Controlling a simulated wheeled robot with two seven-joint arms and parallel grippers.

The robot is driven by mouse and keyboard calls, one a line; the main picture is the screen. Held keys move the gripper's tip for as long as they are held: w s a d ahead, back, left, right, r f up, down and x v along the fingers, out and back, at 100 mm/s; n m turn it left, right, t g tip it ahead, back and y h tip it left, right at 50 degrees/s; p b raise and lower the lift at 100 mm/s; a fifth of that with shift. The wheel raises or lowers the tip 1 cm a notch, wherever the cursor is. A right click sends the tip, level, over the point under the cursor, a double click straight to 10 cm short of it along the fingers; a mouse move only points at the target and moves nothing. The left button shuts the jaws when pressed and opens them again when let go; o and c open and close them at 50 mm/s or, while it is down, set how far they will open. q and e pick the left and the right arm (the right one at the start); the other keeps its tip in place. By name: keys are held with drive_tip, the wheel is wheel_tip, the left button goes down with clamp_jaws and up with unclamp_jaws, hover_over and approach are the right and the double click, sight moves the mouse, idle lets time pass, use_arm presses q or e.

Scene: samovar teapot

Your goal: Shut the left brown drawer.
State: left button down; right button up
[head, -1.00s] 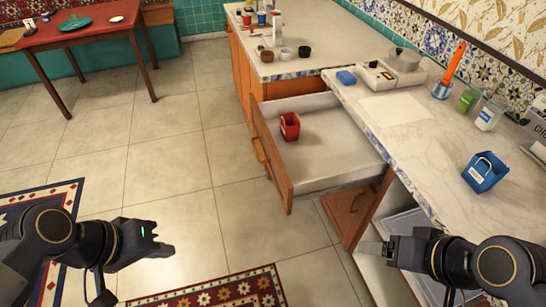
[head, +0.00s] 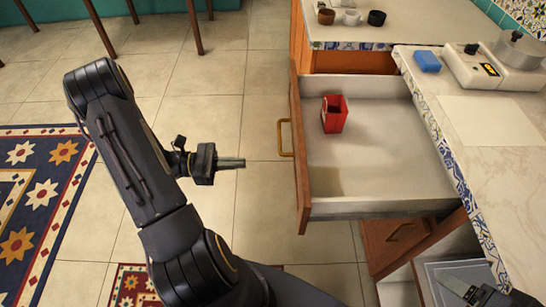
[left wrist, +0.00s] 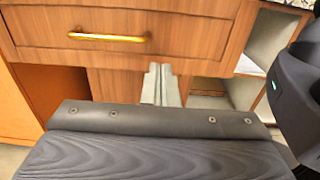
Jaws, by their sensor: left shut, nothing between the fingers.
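The brown drawer (head: 302,165) is pulled out from the counter, with its wooden front facing left and a brass handle (head: 285,138) on it. A red box (head: 334,114) sits inside on the pale drawer floor. My left gripper (head: 242,163) is shut and empty, left of the drawer front, its tips pointing at it with a gap between. In the left wrist view, the shut fingers (left wrist: 160,85) appear below the drawer front (left wrist: 200,30) and its handle (left wrist: 107,37). My right gripper (head: 458,286) is partly visible at the bottom right; its opening is unclear.
The counter (head: 510,160) on the right holds a blue block (head: 427,61) and a white scale-like device (head: 490,68). Tiled floor left of the drawer is free.

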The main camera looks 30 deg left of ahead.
sight(297, 163)
use_arm(q)
drive_tip(key=x, duration=1.3)
drive_tip(key=shift+d, duration=0.25)
use_arm(e)
drive_tip(key=shift+f, duration=0.1)
